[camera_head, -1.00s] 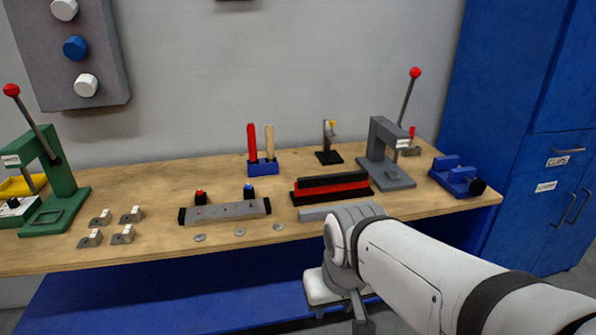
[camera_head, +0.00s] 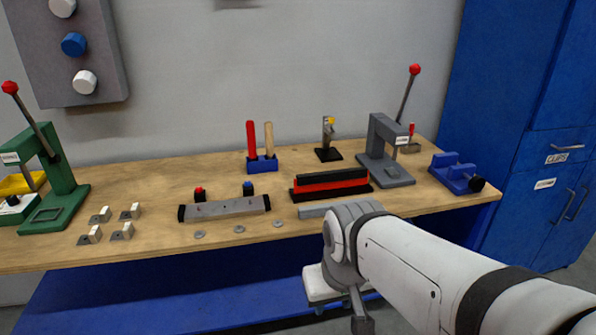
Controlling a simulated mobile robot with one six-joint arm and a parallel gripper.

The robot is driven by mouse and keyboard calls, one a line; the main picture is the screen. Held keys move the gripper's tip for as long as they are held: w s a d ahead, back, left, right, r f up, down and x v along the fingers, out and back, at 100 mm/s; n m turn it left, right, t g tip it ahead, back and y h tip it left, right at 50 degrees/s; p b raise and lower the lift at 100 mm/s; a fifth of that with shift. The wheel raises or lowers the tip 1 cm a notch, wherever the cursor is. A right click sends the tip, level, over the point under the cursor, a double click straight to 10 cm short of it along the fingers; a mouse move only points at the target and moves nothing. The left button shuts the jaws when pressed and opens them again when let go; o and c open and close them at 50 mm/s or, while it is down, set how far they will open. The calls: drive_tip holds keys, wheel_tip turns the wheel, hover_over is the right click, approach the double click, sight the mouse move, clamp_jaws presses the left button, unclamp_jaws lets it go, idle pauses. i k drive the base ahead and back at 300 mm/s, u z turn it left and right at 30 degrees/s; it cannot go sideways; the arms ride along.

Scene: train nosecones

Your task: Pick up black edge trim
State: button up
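A stack of long bars lies on the wooden bench right of the middle. A black bar (camera_head: 332,175) is on top, a red bar (camera_head: 331,188) is in front of it, and another black strip (camera_head: 312,197) shows along the bottom front. I cannot tell which black piece is the edge trim. A grey bar (camera_head: 318,210) lies in front of the stack, partly hidden by my arm. My gripper (camera_head: 362,322) hangs low at the bottom edge of the picture, below and in front of the bench, apart from the stack. Its fingertips are not clearly shown.
A grey press (camera_head: 386,150) stands right of the stack, with a blue vise (camera_head: 457,174) beyond it. A tool holder (camera_head: 262,165) stands behind left. A grey bar fixture (camera_head: 225,208) and several washers lie left. The bench (camera_head: 150,235) has bare wood along its front.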

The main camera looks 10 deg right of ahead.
sight(359, 173)
drive_tip(key=z, duration=0.25)
drive_tip(key=i, duration=1.45)
drive_tip(key=u, duration=0.2)
